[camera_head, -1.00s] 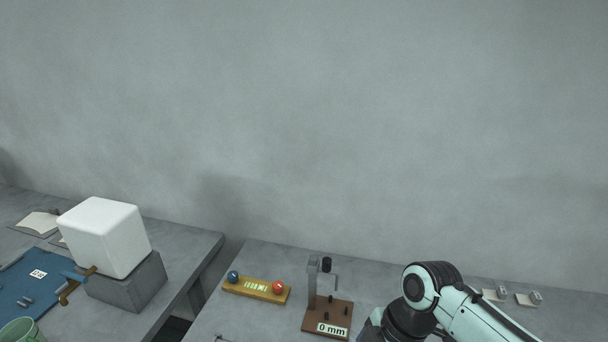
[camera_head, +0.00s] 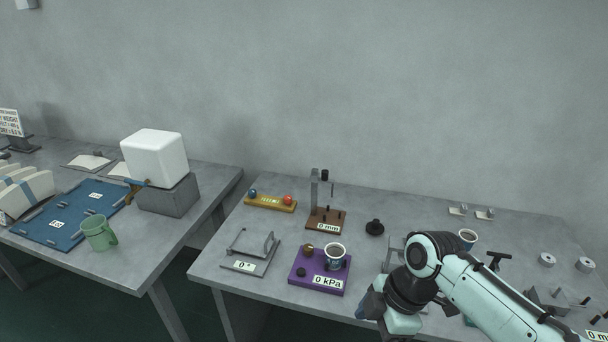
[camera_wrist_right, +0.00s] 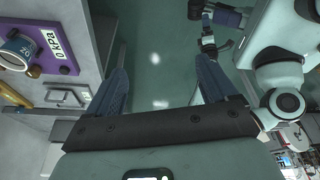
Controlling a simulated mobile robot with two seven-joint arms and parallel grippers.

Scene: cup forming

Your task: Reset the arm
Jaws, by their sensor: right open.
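My right arm enters the head view from the lower right. Its gripper (camera_head: 366,308) points down at the table's front edge, mostly hidden behind the wrist. In the right wrist view the two dark blue fingers of the right gripper (camera_wrist_right: 162,85) are wide apart with nothing between them, above the green floor. A dark part (camera_wrist_right: 212,30) at the top of the wrist view looks like my other arm's end, too small to tell its state. My left gripper does not show in the head view.
A purple pressure base (camera_head: 318,283) bears a patterned cup (camera_head: 335,256), left of my gripper. Another cup (camera_head: 467,238) stands behind my arm. A grey angle gauge (camera_head: 243,264) and a brown gauge stand (camera_head: 325,219) are on the same table. A green mug (camera_head: 99,233) stands on the left table.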

